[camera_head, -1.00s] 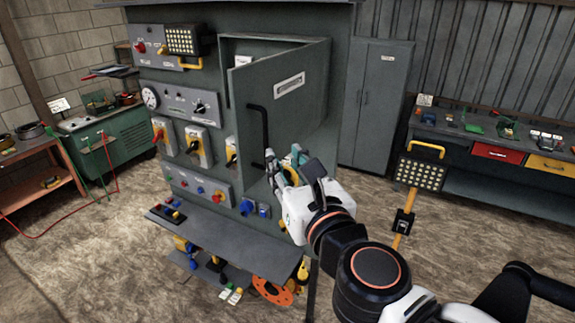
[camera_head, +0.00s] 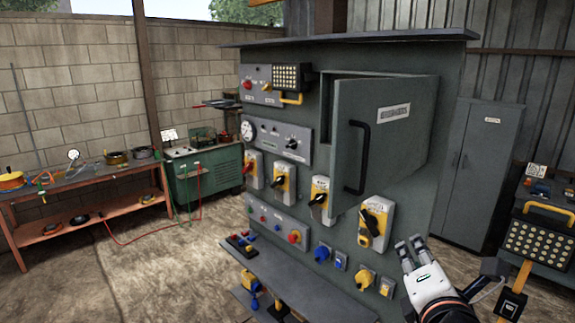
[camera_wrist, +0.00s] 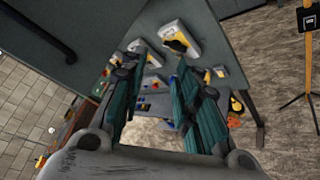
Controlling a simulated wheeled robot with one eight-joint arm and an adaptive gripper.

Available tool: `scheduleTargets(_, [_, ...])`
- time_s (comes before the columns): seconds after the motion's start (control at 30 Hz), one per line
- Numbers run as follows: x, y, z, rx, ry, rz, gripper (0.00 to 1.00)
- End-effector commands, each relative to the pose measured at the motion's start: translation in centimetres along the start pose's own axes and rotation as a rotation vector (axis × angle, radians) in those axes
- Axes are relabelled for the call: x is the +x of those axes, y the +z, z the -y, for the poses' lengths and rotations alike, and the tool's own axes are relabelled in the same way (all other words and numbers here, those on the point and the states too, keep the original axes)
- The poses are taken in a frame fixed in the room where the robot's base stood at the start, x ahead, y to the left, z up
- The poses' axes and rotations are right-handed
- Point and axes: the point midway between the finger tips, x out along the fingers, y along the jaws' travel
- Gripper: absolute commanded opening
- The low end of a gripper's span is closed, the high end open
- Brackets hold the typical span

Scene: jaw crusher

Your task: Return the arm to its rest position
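My gripper (camera_head: 413,249) is at the lower right in the head view, in front of the right part of the grey control cabinet (camera_head: 408,268). Its two fingers stand apart with nothing between them; the wrist view shows the same open fingers (camera_wrist: 157,85). The cabinet door (camera_head: 385,150) stands open, with a black handle (camera_head: 358,158) on it. My gripper is below and to the right of the handle, apart from it. Most of my arm is out of the head view.
A yellow work lamp on a stand (camera_head: 537,243) is close on the right. A tall grey locker (camera_head: 480,170) stands behind. A shelf (camera_head: 285,285) juts from the cabinet's front. An orange bench (camera_head: 95,210) and a green machine (camera_head: 205,177) are at left. Open floor lies at front left.

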Motion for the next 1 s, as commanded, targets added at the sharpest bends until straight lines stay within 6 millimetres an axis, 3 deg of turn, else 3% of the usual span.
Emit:
scheduleTargets(0.03, [0.7, -1.4, 2.9, 0.106, -0.040, -0.001, 0.29])
scheduleTargets(0.2, [1.7, -4.3, 9.6, 0.499, -0.189, 0.003, 0.29])
scheduleTargets(0.37, [2.1, -7.9, 15.6, 0.862, -0.337, 0.022, 0.29])
scheduleTargets(0.6, [2.0, -14.6, 23.4, 1.386, -0.576, 0.077, 0.29])
scheduleTargets(0.8, [1.3, -19.9, 27.6, 1.749, -0.771, 0.138, 0.29])
scheduleTargets(1.0, [0.7, -22.5, 28.9, 1.931, -0.882, 0.178, 0.29])
